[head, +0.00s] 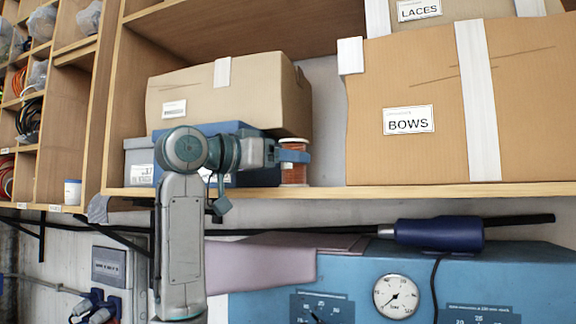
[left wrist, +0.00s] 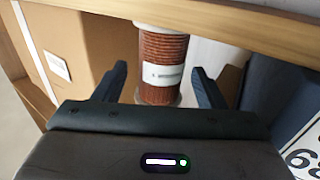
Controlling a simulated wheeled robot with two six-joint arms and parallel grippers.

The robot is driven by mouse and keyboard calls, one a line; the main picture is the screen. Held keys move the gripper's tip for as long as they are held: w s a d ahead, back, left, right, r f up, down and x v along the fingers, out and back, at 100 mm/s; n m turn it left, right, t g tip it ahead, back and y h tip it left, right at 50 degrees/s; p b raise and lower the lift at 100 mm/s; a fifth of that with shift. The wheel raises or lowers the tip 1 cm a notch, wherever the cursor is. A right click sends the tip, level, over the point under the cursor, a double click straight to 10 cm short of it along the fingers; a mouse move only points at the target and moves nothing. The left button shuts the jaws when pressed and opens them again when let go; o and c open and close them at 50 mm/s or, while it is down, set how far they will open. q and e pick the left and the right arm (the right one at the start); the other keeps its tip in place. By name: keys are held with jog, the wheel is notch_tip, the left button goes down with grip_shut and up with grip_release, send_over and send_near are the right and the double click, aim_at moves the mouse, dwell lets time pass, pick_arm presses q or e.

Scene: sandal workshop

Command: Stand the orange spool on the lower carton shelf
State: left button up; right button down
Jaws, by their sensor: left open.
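The orange spool (head: 293,175) stands upright on the lower carton shelf (head: 430,190), between the blue box and the BOWS carton. Its lower end appears to rest on the board near the front edge. My left gripper (head: 299,156) is at the spool, covering part of its middle in the head view. In the left wrist view, the spool (left wrist: 163,48) with its pale label sits between the two spread fingers (left wrist: 158,72), with a gap showing on each side. My right gripper is not in view.
The BOWS carton (head: 410,150) is right of the spool. The blue box (head: 222,128), with a brown carton (head: 190,90) on top, is left of it. There is bare shelf between spool and BOWS carton.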

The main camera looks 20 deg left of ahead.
pick_arm(q)
jog(key=b+v, duration=0.6)
jog(key=v, duration=0.4)
jog(key=shift+s+a, duration=0.25)
jog(key=shift+s, duration=0.1)
jog(key=shift+f, duration=0.1)
